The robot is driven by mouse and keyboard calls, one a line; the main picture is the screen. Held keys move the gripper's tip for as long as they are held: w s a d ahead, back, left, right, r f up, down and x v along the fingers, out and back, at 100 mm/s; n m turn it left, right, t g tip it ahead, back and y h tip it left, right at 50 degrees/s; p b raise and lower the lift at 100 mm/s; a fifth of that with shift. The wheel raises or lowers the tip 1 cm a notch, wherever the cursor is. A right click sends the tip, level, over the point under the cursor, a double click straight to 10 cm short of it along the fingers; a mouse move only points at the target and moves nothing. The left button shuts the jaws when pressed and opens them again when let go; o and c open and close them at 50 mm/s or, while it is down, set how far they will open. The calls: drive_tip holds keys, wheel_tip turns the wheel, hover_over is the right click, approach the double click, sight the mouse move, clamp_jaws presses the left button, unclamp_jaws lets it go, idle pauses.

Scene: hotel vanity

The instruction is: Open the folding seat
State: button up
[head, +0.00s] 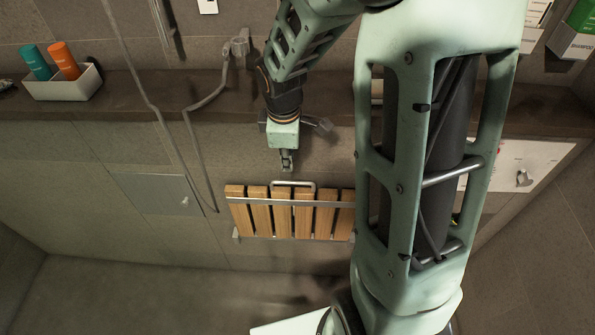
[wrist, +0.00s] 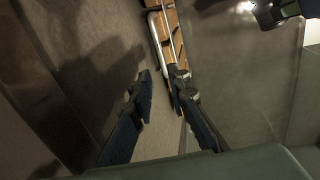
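The folding seat (head: 305,216) has wooden slats, metal rails and a metal loop handle (head: 293,183) along its upper edge. It appears upright, close against the tiled wall below the ledge. It also shows at the top of the wrist view (wrist: 168,30), partly cut off by the frame. My gripper (head: 287,165) is just above the handle in the head view. In the wrist view its two dark fingers (wrist: 162,76) are apart with nothing clearly between them. The right fingertip is close to the handle and seat edge; I cannot tell whether it touches. My arm hides the seat's right end in the head view.
A dark ledge (head: 215,92) runs along the wall above the seat. A white tray (head: 63,84) with two bottles stands on it at left. A shower hose (head: 190,135) hangs left of the seat. The floor in front of the seat is clear.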

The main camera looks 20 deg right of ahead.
sight(289, 183)
drive_tip(key=f, duration=0.3)
drive_tip(key=w+f, duration=0.1)
drive_tip(key=f, duration=0.3)
drive_tip(key=w+f+b, duration=0.1)
drive_tip(key=f, duration=0.2)
drive_tip(key=shift+d+f, duration=0.3)
clamp_jaws()
